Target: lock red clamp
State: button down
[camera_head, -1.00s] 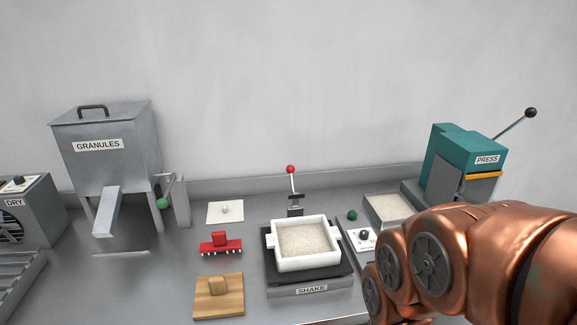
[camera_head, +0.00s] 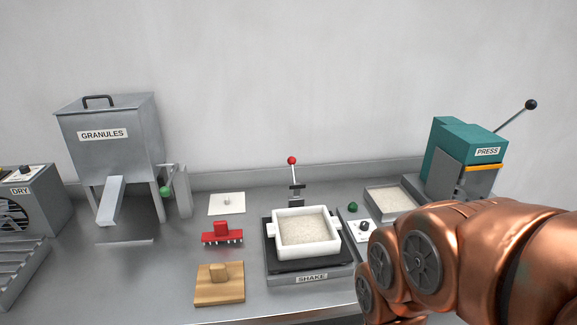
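The red clamp is a lever with a red ball knob (camera_head: 292,160) on a thin metal rod. It stands upright on a small dark bracket (camera_head: 297,190) behind the shaker. A white square mould (camera_head: 337,243) filled with pale granules sits on the black plate of the shaker labelled SHAKE (camera_head: 312,278). My copper-coloured arm reaches in from the right, in front of the bench's right part. My gripper is not in view. Nothing touches the red knob.
A grey GRANULES hopper (camera_head: 135,150) stands at left beside the DRY unit (camera_head: 20,190). A red rake (camera_head: 222,230), a wooden block (camera_head: 220,292) and a white plate (camera_head: 226,212) lie left of the shaker. A green PRESS (camera_head: 460,155) and a granule tray (camera_head: 418,197) stand at right.

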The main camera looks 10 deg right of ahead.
aim_at(291, 160)
jog(key=u, duration=0.5)
jog(key=k, duration=1.25)
jog(key=z, duration=0.5)
jog(key=i, duration=1.35)
jog(key=u, duration=0.65)
jog(key=i, duration=0.85)
jog(key=u, duration=0.15)
